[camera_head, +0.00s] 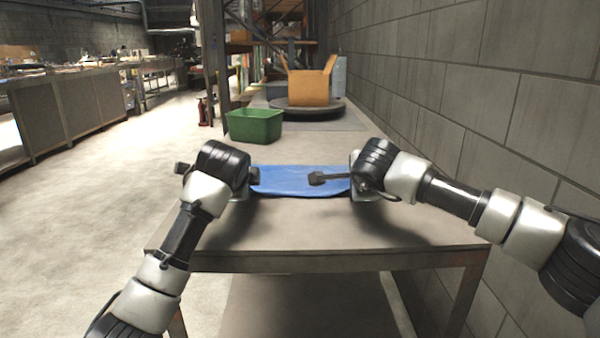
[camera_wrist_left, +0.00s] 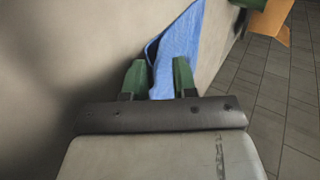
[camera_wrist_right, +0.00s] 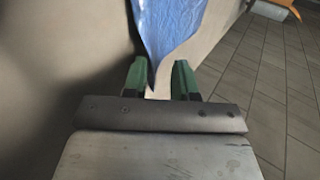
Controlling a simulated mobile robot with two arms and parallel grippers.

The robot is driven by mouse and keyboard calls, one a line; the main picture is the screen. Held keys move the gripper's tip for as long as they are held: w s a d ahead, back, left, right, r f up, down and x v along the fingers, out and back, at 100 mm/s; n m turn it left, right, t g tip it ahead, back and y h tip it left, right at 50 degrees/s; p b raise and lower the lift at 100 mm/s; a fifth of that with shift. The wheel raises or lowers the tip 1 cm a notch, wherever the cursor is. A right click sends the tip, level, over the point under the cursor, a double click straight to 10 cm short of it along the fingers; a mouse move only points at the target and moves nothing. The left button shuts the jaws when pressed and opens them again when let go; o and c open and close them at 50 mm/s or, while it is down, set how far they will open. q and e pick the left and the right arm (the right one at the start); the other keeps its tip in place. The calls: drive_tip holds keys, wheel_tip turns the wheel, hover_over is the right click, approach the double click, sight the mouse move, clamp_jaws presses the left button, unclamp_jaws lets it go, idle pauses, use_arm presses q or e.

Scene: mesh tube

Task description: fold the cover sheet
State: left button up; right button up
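The blue cover sheet (camera_head: 295,181) stretches between my two grippers over the tabletop. My left gripper (camera_head: 253,178) is at its left end, and my right gripper (camera_head: 352,178) is at its right end. In the left wrist view, a folded strip of the sheet (camera_wrist_left: 176,48) runs between the green fingers (camera_wrist_left: 159,72). In the right wrist view, the sheet (camera_wrist_right: 168,28) narrows to a point between the fingers (camera_wrist_right: 158,72), with a gap beside it. Both finger pairs stand apart around the cloth; whether they pinch it is unclear.
The table (camera_head: 330,259) is bare in front of the sheet. A dark tool-like piece (camera_head: 325,178) shows over the sheet, by the right gripper. A green bin (camera_head: 254,126) and a cardboard box (camera_head: 309,88) on a round dark base (camera_head: 290,112) stand behind. A block wall (camera_head: 500,90) borders the right.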

use_arm(q)
drive_tip(key=o, duration=0.3)
use_arm(e)
drive_tip(key=o, duration=0.3)
use_arm(q)
drive_tip(key=shift+r, duration=0.3)
use_arm(e)
drive_tip(key=shift+s+r, duration=0.1)
drive_tip(key=shift+r, duration=0.2)
use_arm(q)
drive_tip(key=s+r, duration=0.4)
drive_tip(key=r, duration=0.1)
drive_tip(key=s+r, duration=0.2)
drive_tip(key=r, duration=0.1)
drive_tip(key=shift+r, duration=0.2)
use_arm(e)
drive_tip(key=s+r, duration=0.4)
drive_tip(key=r, duration=0.1)
drive_tip(key=s+r, duration=0.2)
drive_tip(key=r, duration=0.1)
drive_tip(key=shift+r, duration=0.2)
